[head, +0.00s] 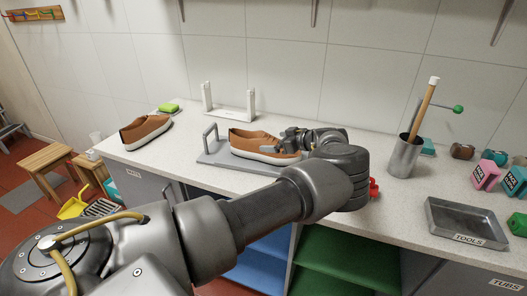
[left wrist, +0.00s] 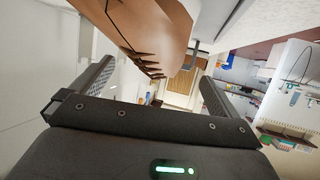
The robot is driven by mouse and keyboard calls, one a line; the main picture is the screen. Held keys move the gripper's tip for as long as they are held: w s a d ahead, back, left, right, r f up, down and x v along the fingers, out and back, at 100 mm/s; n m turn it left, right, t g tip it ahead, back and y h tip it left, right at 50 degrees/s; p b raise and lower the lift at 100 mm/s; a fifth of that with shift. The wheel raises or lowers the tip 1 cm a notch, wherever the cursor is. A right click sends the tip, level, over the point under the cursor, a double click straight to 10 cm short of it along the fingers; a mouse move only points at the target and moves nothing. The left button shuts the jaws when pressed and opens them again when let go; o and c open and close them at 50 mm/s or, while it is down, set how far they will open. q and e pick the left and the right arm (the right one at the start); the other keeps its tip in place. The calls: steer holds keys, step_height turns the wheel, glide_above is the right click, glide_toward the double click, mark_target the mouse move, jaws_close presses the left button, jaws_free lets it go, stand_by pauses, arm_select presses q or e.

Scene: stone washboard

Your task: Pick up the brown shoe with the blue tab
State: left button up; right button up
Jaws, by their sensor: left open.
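One brown shoe (head: 262,143) with a white sole lies on a grey board (head: 212,157) with a handle, in the middle of the counter. A second brown shoe (head: 146,131) stands at the counter's left end. I cannot make out a blue tab on either. My left gripper (head: 287,143) is open at the right end of the shoe on the board, partly in front of it. In the left wrist view a brown shoe (left wrist: 158,30) with dark laces shows close up, reaching toward the space between the open fingers of that gripper (left wrist: 158,82). Contact cannot be told. My right gripper is out of view.
The counter between the left shoe and the board is clear.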

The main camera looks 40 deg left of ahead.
mark_target(270, 141)
arm_select(q)
steer(key=shift+a+p, duration=0.3)
steer(key=p+x, duration=0.1)
steer(key=x, duration=0.3)
steer(key=shift+s+a+p, duration=0.1)
steer(key=shift+a+p, duration=0.15)
steer(key=shift+p, duration=0.15)
steer(key=shift+a+f, duration=0.1)
